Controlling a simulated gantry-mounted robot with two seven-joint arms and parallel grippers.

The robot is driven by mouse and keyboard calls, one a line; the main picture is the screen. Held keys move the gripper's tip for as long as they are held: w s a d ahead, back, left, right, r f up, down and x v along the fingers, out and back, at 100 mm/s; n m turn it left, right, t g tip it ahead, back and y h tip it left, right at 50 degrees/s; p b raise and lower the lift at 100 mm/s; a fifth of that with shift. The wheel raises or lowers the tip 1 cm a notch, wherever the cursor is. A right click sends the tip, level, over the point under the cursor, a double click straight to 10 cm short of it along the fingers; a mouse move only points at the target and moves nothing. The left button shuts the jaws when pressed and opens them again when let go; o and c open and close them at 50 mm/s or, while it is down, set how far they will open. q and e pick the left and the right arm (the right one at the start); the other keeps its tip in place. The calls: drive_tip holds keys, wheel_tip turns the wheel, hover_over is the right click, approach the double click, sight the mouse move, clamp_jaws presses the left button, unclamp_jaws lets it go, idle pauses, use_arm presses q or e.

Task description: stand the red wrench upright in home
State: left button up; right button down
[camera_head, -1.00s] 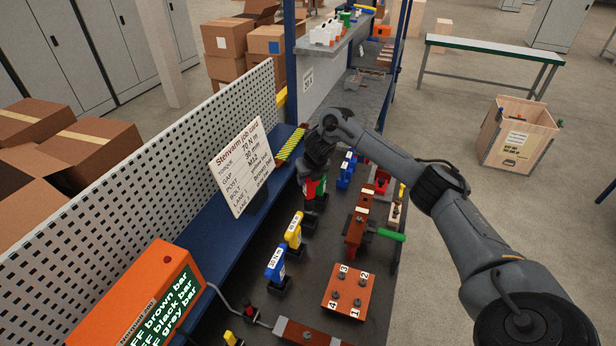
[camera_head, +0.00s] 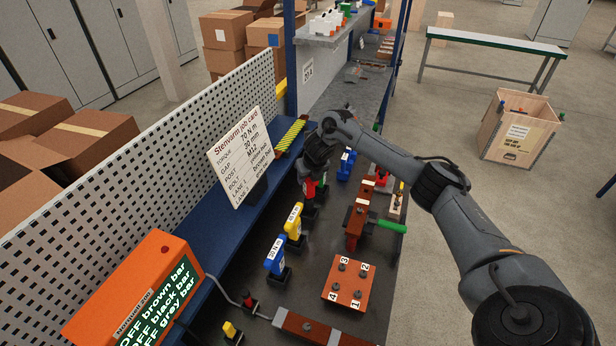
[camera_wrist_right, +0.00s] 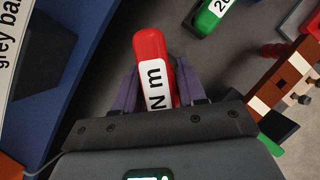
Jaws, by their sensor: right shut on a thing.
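My right gripper (camera_wrist_right: 155,95) is shut on the red wrench (camera_wrist_right: 150,52), whose white label reads "N m". In the head view the gripper is seen from behind and hangs low over the bench. A bit of the red wrench (camera_head: 310,188) shows below it. A dark block (camera_head: 311,212) is on the bench just under this spot; whether the wrench touches it or is in its home cannot be told. A green wrench (camera_wrist_right: 211,14) is beside the red one, apart from it in the wrist view. My left gripper is not in view.
A yellow wrench (camera_head: 293,223) and a blue wrench (camera_head: 275,256) stand upright in dark holders nearer the front. The job card (camera_head: 239,158) stands to the left on a blue ledge. A brown numbered plate (camera_head: 346,283) and a green-handled part (camera_head: 385,225) lie to the right.

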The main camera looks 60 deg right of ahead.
use_arm(q)
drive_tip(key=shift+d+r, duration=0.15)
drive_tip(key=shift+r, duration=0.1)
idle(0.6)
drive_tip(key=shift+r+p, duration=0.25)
drive_tip(key=shift+p, duration=0.25)
idle(0.3)
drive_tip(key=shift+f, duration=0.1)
use_arm(e)
drive_tip(key=shift+f, duration=0.1)
idle(0.3)
use_arm(q)
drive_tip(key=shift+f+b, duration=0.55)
drive_tip(key=shift+b, duration=0.05)
use_arm(e)
drive_tip(key=shift+f, duration=0.9)
use_arm(q)
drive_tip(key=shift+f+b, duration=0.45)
drive_tip(key=shift+b, duration=0.05)
use_arm(e)
drive_tip(key=shift+f, duration=0.8)
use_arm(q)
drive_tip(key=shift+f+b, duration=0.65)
use_arm(e)
drive_tip(key=shift+f, duration=1.1)
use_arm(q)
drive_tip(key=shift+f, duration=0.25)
use_arm(e)
drive_tip(key=shift+f, duration=0.5)
